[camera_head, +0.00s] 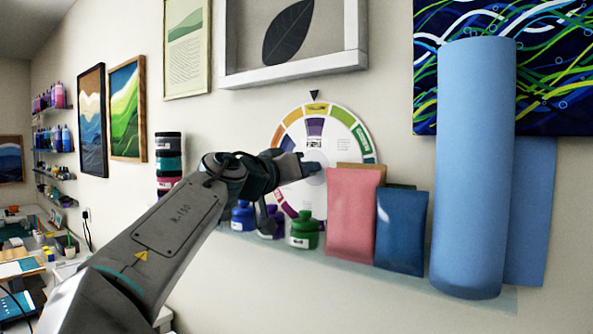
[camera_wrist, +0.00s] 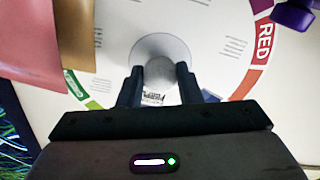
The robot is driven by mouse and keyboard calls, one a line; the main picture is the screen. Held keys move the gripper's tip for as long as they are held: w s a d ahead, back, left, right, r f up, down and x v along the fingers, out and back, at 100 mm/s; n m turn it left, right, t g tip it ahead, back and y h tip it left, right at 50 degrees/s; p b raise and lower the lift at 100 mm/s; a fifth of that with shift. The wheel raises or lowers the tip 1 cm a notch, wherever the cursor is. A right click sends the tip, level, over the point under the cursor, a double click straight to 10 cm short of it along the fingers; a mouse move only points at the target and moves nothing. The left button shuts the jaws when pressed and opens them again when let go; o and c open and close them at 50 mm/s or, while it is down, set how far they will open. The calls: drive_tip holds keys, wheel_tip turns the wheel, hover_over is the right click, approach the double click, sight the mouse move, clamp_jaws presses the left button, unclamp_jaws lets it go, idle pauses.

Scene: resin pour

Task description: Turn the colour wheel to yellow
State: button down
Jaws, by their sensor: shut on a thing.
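The colour wheel (camera_head: 345,145) is a white disc with coloured rim segments, mounted on the wall. A small black pointer (camera_head: 314,95) sits just above its top edge, and a yellow-orange segment (camera_head: 317,109) is at the top beneath it. Green is to the right of that segment and orange to the left. My gripper (camera_head: 313,168) is at the wheel's centre. In the wrist view, my fingers are on either side of the round grey hub knob (camera_wrist: 160,72), shut on it. A red segment (camera_wrist: 263,42) labelled RED shows there. My arm and the pouches hide the lower wheel partly.
A shelf (camera_head: 340,264) below the wheel holds a green bottle (camera_head: 304,233), blue and purple bottles, a pink pouch (camera_head: 352,215) and a blue pouch (camera_head: 401,232) close to my gripper. A large blue roll (camera_head: 474,165) stands right. Frames hang above.

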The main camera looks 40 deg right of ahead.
drive_tip(key=shift+r, duration=0.15)
drive_tip(key=shift+a, duration=0.1)
drive_tip(key=c, duration=1)
unclamp_jaws()
drive_tip(key=b+v, duration=0.2)
drive_tip(key=v, duration=1.1)
drive_tip(key=shift+s+a+b, duration=0.15)
drive_tip(key=shift+a+b, duration=0.2)
drive_tip(key=shift+b, duration=0.05)
